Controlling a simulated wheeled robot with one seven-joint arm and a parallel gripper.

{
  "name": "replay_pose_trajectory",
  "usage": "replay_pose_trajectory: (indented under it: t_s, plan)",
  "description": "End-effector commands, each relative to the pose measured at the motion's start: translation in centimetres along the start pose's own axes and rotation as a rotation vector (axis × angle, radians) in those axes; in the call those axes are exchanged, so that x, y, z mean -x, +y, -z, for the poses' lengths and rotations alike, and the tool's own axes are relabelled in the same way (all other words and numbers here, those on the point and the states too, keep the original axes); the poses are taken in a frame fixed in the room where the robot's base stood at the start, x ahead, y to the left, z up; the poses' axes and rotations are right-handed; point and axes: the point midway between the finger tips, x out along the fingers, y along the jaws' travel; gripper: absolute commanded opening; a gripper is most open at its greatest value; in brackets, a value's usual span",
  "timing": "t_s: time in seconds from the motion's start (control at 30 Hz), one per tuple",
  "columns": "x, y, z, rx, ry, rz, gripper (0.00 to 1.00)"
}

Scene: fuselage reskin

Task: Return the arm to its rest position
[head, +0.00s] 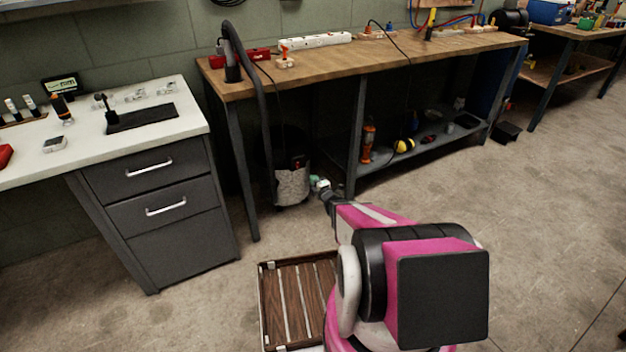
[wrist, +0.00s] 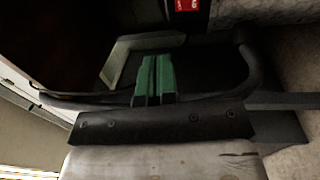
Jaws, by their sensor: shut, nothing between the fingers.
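My pink and black arm (head: 385,225) reaches forward from the lower right of the head view. Its gripper (head: 317,183) is low in front of the bench, beside the grey shop vacuum (head: 293,187). In the wrist view the two green fingers of my gripper (wrist: 154,65) lie together, with nothing between them. The black upper part and pale canister of the vacuum (wrist: 165,165) fill much of that view. I cannot tell whether the fingers touch it.
A wooden workbench (head: 350,62) stands behind, with tools and an orange bottle (head: 367,142) on its lower shelf (head: 425,148). A grey drawer cabinet (head: 165,205) is at left. A slatted wooden tray (head: 262,305) is near my arm. Concrete floor at right is clear.

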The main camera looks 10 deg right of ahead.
Motion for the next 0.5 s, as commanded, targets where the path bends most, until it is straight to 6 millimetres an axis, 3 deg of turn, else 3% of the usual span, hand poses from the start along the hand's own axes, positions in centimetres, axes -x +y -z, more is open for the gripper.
replay_pose_trajectory:
  t_s: [0.27, 0.5]
  plan:
    - [-0.1, 0.3, -0.1, -0.015, -0.014, 0.017, 0.0]
    - [0.0, 2.6, -1.0, -0.184, -0.163, 0.174, 0.0]
